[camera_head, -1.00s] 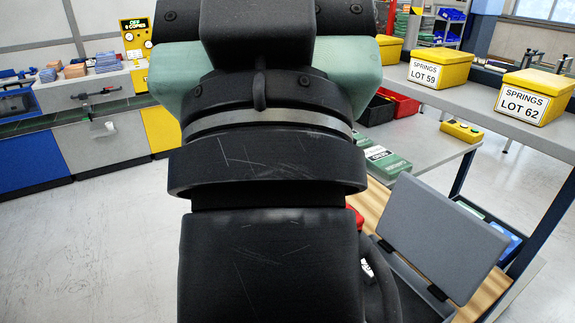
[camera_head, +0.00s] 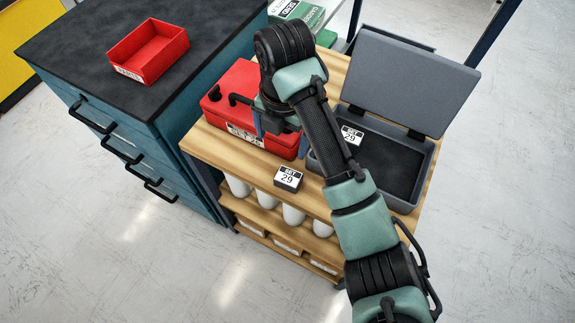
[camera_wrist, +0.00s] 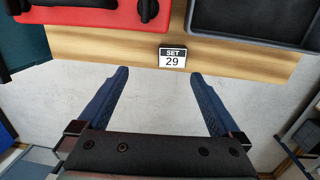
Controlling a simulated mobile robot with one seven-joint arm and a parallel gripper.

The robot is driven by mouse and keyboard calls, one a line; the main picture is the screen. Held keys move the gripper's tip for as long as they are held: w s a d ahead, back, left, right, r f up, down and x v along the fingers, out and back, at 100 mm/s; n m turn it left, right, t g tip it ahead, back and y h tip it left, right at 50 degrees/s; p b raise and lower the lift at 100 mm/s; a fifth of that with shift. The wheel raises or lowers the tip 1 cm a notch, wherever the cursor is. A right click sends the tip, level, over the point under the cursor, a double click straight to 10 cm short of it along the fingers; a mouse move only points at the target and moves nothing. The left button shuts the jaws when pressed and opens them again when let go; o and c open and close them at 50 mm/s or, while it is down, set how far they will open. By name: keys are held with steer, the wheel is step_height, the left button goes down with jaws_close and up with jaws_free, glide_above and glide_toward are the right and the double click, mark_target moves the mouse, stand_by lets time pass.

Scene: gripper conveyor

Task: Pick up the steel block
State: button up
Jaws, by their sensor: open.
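My gripper (camera_head: 280,134) is over the wooden cart top, in front of the red case (camera_head: 240,97). In the wrist view its two blue fingers (camera_wrist: 158,74) are spread wide with nothing between them. The red case is closed and has a label on its front. A grey case (camera_head: 422,190) stands open to its right with a dark lining, and my arm hides part of its inside.
The wooden cart top (camera_head: 322,183) is crowded by the two cases. The grey case's raised lid (camera_head: 410,75) stands at the back right. A blue drawer cabinet (camera_head: 175,150) with a red tray (camera_head: 148,52) on it stands close on the left. Clear floor lies in front.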

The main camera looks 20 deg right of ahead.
steer(key=s+d+f+g, duration=0.1)
steer(key=s+f, duration=0.1)
steer(key=b, duration=0.4)
glide_above(289, 176)
steer(key=shift+n, duration=0.4)
step_height(289, 176, down, 4)
steer(key=shift+s+f, duration=0.15)
steer(key=shift+f, duration=0.1)
step_height(289, 176, down, 2)
steer(key=shift+a+f+p, duration=0.1)
steer(key=shift+f+p, duration=0.5)
steer(key=shift+f, duration=2.1)
steer(key=shift+r, duration=0.1)
jaws_close()
